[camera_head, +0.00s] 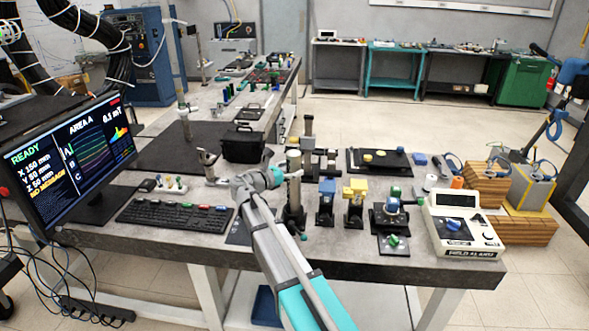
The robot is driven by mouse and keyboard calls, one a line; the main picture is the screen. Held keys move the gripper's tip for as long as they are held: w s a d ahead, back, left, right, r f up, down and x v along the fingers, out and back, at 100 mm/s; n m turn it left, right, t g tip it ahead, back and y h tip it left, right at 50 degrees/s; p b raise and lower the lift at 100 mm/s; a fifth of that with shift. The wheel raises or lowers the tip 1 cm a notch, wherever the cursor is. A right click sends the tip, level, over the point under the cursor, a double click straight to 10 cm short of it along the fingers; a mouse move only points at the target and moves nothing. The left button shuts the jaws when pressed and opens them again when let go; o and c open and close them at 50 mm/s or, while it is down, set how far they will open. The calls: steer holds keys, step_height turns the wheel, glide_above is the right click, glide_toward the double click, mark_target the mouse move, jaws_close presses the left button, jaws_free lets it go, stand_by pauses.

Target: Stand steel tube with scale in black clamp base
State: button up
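My arm reaches up from the bottom of the view, and its grey and teal end is over the middle of the near bench. My gripper (291,176) is small and partly hidden by the wrist. Its fingers cannot be made out. A grey steel tube (294,195) stands upright just right of my wrist, in front of a black stand. Its scale marks are too small to read. Its foot is dark (292,228) and may be the black clamp base. I cannot tell whether my gripper touches the tube.
A monitor (70,155) and keyboard (176,214) are at left. A black case (243,144) stands behind my wrist. Blue (327,202) and yellow (355,203) blocks, a knobbed fixture (392,214) and a white meter (462,226) crowd the right side. The dark mat (165,150) has free room.

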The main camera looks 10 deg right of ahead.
stand_by(0.3)
steer(key=shift+a, duration=0.15)
steer(key=shift+s+a, duration=0.25)
steer(key=shift+a, duration=0.25)
steer(key=v, duration=1)
steer(key=shift+s+a, duration=0.15)
steer(key=shift+a, duration=0.1)
steer(key=shift+d, duration=0.1)
stand_by(0.5)
